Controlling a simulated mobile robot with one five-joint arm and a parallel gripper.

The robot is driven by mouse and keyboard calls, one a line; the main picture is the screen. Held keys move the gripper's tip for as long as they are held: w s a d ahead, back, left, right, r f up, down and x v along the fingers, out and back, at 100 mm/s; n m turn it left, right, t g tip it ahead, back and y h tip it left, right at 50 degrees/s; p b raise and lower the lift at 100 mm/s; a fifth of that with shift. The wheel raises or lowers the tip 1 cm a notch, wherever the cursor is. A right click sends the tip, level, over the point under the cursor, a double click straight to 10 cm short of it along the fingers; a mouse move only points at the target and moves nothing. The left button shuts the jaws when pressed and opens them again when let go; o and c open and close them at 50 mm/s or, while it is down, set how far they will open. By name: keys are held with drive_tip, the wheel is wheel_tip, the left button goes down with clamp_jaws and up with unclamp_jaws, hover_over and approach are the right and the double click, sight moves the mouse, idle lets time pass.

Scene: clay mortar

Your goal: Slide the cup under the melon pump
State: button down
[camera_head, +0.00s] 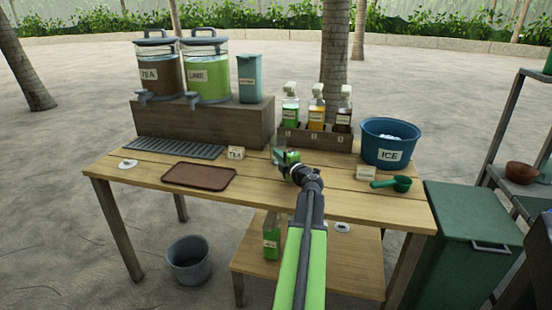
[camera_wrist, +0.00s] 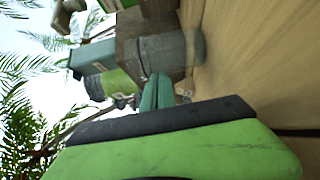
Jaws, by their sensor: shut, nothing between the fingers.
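Three pump bottles stand in a wooden rack (camera_head: 318,140) on the table: a green one (camera_head: 290,108), an orange one (camera_head: 316,110) and a brown one (camera_head: 344,110). Their labels are too small to read, so I cannot confirm which is melon. A clear cup (camera_head: 277,150) stands upright on the table in front of the rack's left end, partly hidden by my gripper. It also shows as a see-through shape in the wrist view (camera_wrist: 194,47). My gripper (camera_head: 287,156) is shut and empty close beside the cup; its green fingers (camera_wrist: 157,88) point towards it. I cannot tell whether they touch.
TEA (camera_head: 162,77) and LIME (camera_head: 206,76) dispensers stand on a wooden box (camera_head: 205,125) at the left. A brown tray (camera_head: 199,175) and a TEA sign (camera_head: 236,153) lie left of my gripper. A blue ICE bucket (camera_head: 390,142) and green scoop (camera_head: 393,183) are at the right.

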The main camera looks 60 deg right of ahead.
sight(283, 148)
drive_tip(key=w+d, duration=0.1)
drive_tip(key=d, duration=0.2)
drive_tip(key=w+d, duration=0.1)
drive_tip(key=d, duration=0.7)
drive_tip(key=shift+w, duration=0.4)
drive_tip(key=shift+a, duration=0.1)
drive_tip(key=a, duration=0.2)
drive_tip(key=s+a, duration=0.1)
drive_tip(key=a, duration=0.1)
drive_tip(key=shift+s+a, duration=0.2)
drive_tip(key=shift+a, duration=0.15)
drive_tip(key=v, duration=0.9)
drive_tip(key=shift+s+d, duration=0.25)
drive_tip(key=shift+r, duration=0.1)
